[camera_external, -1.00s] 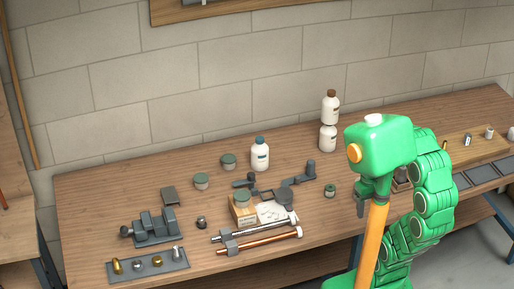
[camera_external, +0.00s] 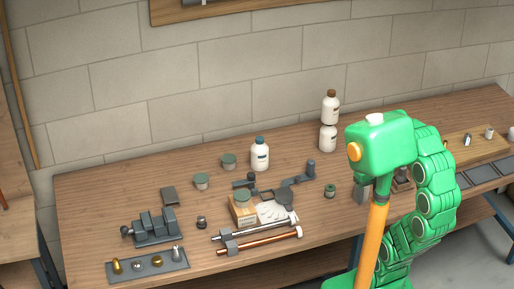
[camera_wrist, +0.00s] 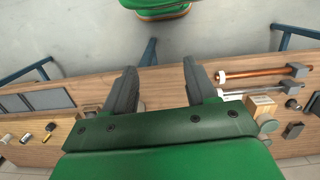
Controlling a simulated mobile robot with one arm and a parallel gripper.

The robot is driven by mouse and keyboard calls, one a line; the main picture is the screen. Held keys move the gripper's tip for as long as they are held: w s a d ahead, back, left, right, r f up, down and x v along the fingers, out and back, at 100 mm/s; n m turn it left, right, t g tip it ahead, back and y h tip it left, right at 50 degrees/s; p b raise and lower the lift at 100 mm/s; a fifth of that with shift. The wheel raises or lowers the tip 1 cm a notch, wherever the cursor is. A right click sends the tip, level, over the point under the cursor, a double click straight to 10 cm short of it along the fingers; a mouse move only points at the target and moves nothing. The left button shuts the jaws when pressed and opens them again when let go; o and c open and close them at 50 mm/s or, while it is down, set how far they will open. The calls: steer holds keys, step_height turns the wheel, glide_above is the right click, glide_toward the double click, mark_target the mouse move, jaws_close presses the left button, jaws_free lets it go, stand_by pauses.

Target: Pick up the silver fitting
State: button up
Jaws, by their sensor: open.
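Several small silver-looking pieces are in view, and I cannot tell which is the silver fitting. In the external view, one small metallic piece (camera_external: 201,222) stands on the bench beside the grey vise. A silver upright piece (camera_external: 176,254) and a silver round piece (camera_external: 138,265) sit on the grey strip at front left, among brass ones. Other silver pieces (camera_external: 489,132) stand on the wooden board at far right. My gripper (camera_external: 362,190) is above the bench's front edge, partly hidden by my arm. In the wrist view my gripper (camera_wrist: 160,82) is open and empty, its fingers apart.
A silver pipe and a copper pipe (camera_external: 265,241) lie mid-bench near a wooden block (camera_external: 242,213). The grey vise (camera_external: 157,228) is at left. White bottles (camera_external: 260,157) stand at the back. Grey trays (camera_external: 482,175) lie at right. Bare bench shows at far left.

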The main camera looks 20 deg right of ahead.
mark_target(178, 247)
steer(key=w+a+f+n+t, duration=0.1)
steer(key=w+a+n+t, duration=0.15)
steer(key=w, duration=0.45)
steer(key=w+a+f+n+t, duration=0.15)
steer(key=w+a, duration=0.25)
steer(key=w, duration=0.4)
steer(key=w+a+n+t+y, duration=0.1)
steer(key=w+a+n+y, duration=0.1)
steer(key=w+a, duration=0.35)
steer(key=w+a+n+t+y, duration=0.1)
steer(key=w+a+n+t, duration=0.1)
steer(key=a, duration=0.7)
steer(key=s+a+r+n+g+y, duration=0.1)
steer(key=s+a+n+y, duration=0.15)
steer(key=a, duration=0.85)
steer(key=s+a+r+n+y, duration=0.15)
steer(key=a+y, duration=0.25)
steer(key=a, duration=0.6)
steer(key=s+a+n+g+y, duration=0.1)
steer(key=s+a+n+y, duration=0.25)
steer(key=a, duration=0.75)
step_height(178, 247, down, 19)
steer(key=shift+m, duration=0.45)
steer(key=shift+x, duration=3.35)
steer(key=shift+w+r+x, duration=0.1)
steer(key=shift+w+x, duration=0.1)
steer(key=shift+x, duration=1.15)
steer(key=shift+w+r+x, duration=0.1)
steer(key=shift+w+x, duration=0.1)
steer(key=shift+x, duration=1.15)
